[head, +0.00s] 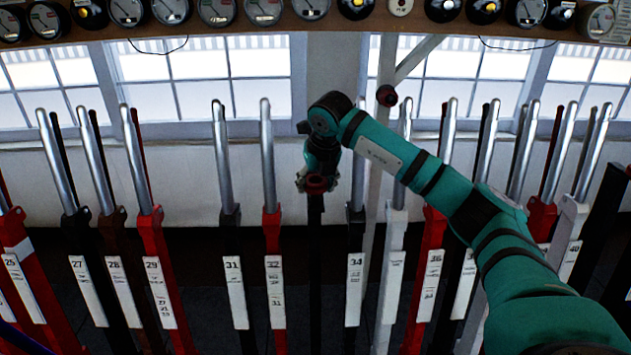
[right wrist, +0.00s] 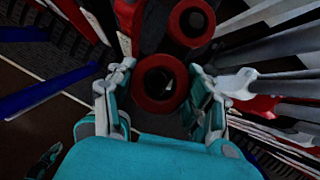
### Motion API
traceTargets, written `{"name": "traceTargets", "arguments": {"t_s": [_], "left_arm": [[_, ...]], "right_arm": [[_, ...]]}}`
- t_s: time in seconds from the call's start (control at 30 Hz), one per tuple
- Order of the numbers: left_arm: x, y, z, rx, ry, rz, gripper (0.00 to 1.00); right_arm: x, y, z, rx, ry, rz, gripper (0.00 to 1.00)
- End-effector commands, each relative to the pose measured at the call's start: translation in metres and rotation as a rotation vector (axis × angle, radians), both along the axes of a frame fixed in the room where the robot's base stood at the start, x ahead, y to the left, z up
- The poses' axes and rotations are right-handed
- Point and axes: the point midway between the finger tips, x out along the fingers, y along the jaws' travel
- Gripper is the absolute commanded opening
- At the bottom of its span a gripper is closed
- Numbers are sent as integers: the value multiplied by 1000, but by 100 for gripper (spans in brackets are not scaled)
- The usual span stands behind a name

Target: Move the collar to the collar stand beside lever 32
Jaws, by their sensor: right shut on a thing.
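The collar (head: 317,186) is a dark red ring with a dark hole. In the head view it shows at the top of a black upright post between lever 32 (head: 272,235) and lever 34 (head: 355,240); I cannot tell whether it touches the post. In the right wrist view the collar (right wrist: 160,84) sits between the fingers. My right gripper (head: 315,174) points down and is shut on the collar. Lever 32 is red with a steel handle and a white label. The black post (head: 316,255) stands right of it; I cannot tell whether it is the collar stand.
A second red ring (right wrist: 190,22) is close beyond the collar in the right wrist view. A dark red knob (head: 386,95) shows by the white window post. Lever 31 (head: 230,240) and several other levers crowd both sides. Gauges line the shelf (head: 330,28) above.

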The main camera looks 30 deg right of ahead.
Motion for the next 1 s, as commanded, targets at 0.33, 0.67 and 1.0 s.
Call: {"name": "traceTargets", "arguments": {"t_s": [0.33, 0.67, 1.0], "left_arm": [[0, 0, -8, 0, 0, 0, 0], [0, 0, -15, 0, 0, 1, 0], [0, 0, -20, 0, 0, 1, 0]], "right_arm": [[0, 0, -11, 0, -1, 0, 24], [0, 0, -21, 0, -2, 0, 24], [0, 0, -29, 0, -2, 0, 24]]}}
